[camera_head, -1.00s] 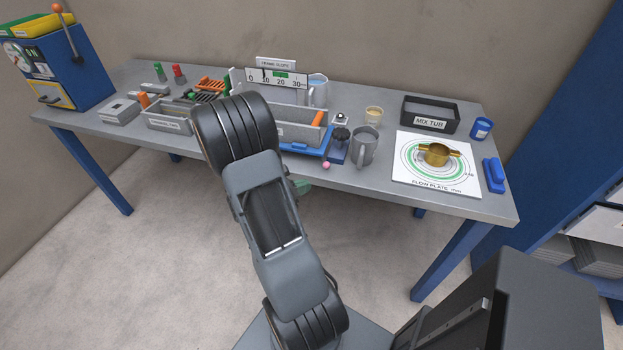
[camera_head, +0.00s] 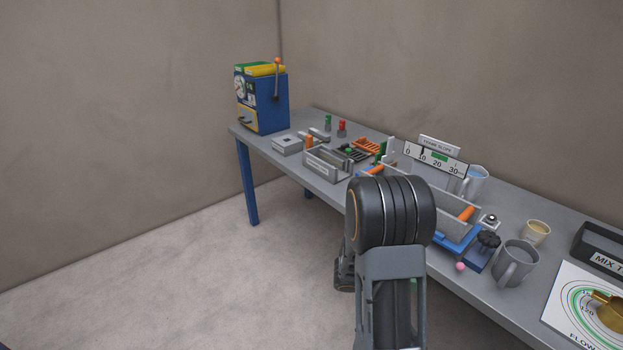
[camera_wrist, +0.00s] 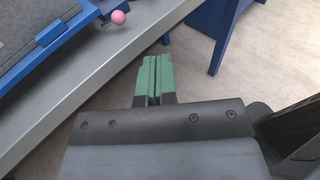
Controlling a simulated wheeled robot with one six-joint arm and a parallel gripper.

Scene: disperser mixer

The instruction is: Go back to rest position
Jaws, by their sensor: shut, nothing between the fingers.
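My gripper (camera_wrist: 155,80) shows in the wrist view with its two green fingers closed together and nothing between them. It hangs in the air off the front edge of the grey workbench (camera_wrist: 80,110), above the floor. In the head view my arm rises in front of the bench (camera_head: 495,315) and covers part of it; the gripper itself is hidden behind the arm there.
A grey mug (camera_head: 515,262), the flow plate (camera_head: 567,312) and the mix tub (camera_head: 600,250) stand to the right. A blue lever machine (camera_head: 263,98) stands at the far left. Floor at left is clear.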

